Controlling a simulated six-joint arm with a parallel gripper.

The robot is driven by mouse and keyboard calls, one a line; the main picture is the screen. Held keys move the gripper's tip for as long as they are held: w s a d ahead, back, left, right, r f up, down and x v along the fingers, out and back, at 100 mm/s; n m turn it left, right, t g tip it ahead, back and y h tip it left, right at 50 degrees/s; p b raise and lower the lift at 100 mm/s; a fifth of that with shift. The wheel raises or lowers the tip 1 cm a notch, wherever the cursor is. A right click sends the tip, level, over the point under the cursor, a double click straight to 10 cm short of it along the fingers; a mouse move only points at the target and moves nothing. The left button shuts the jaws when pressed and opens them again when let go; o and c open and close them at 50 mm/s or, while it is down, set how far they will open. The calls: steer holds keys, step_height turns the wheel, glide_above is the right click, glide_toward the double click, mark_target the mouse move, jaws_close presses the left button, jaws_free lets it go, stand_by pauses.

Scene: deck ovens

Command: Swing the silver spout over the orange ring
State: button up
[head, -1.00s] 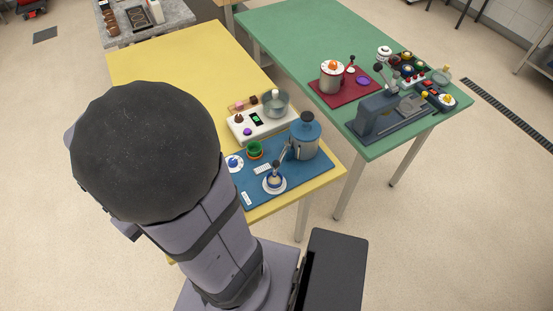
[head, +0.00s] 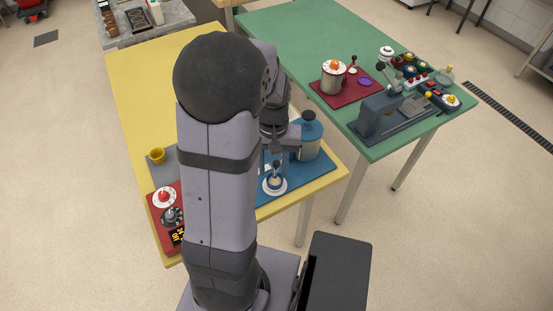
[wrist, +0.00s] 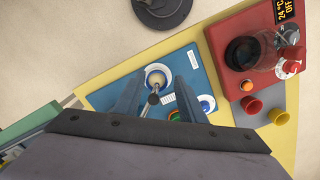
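A thin silver spout (wrist: 153,98) with a rounded end shows between my gripper's fingers in the wrist view. Its end reaches a small cup (wrist: 158,73) with a blue rim on a white saucer. I cannot make out an orange ring in these frames.
A blue mat (wrist: 190,61) lies on the yellow table (head: 135,75). A green cup and a white dial (wrist: 207,103) are near the right finger. A red panel (wrist: 232,36) with knobs stands further right.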

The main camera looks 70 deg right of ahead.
mark_target(276, 163)
steer(key=d+r+n, duration=0.1)
steer(key=d, duration=0.1)
steer(key=d+r, duration=0.1)
steer(key=d, duration=0.1)
steer(key=d+r+n+h, duration=0.1)
steer(key=d, duration=0.1)
steer(key=shift+w+d+r+n, duration=0.1)
steer(key=shift+w+r+n, duration=0.2)
steer(key=shift+w+r, duration=0.1)
steer(key=shift+r+n, duration=0.2)
steer(key=shift+n, duration=0.2)
steer(key=shift+s+a+n, duration=0.1)
steer(key=shift+a+n, duration=0.35)
steer(key=shift+n, duration=0.55)
steer(key=shift+f, duration=0.1)
steer(key=shift+f+p, duration=1)
steer(key=shift+f, duration=2.6)
steer(key=shift+c, duration=0.2)
jaws_close()
